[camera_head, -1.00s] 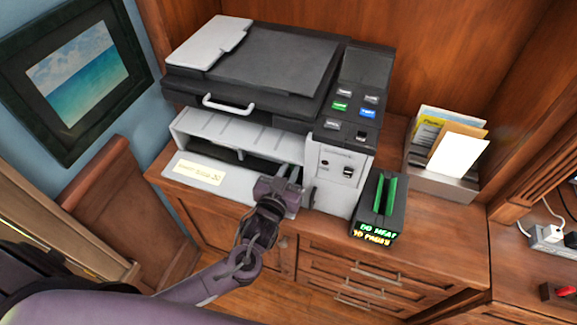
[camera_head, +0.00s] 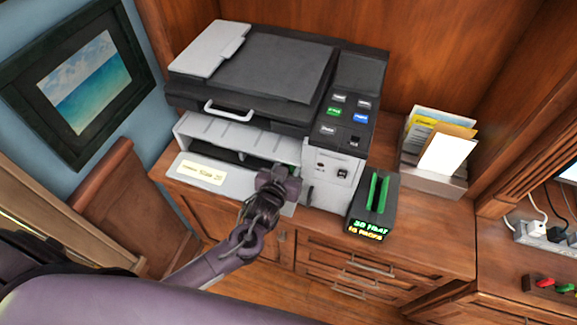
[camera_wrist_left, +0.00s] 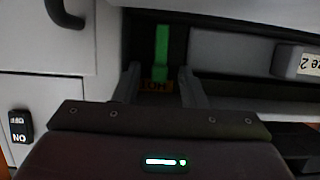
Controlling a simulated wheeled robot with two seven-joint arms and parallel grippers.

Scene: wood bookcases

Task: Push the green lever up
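The green lever (camera_wrist_left: 161,45) is a narrow upright strip inside the dark slot of the printer's open front, in the left wrist view, which appears upside down. An orange HOT label (camera_wrist_left: 155,87) lies by its end. My left gripper (camera_wrist_left: 160,88) is open, with one finger on each side of the lever's end; I cannot tell if either touches it. In the head view my left gripper (camera_head: 284,170) is at the right end of the printer's (camera_head: 245,75) front opening and mostly hides the lever. My right gripper is not in view.
A black box with green strips (camera_head: 377,193) and lit text stands right of the printer. A paper holder (camera_head: 432,180) is behind it. The lowered front flap (camera_head: 225,183) lies left of my gripper. A power switch (camera_wrist_left: 20,127) is on the panel beside the slot.

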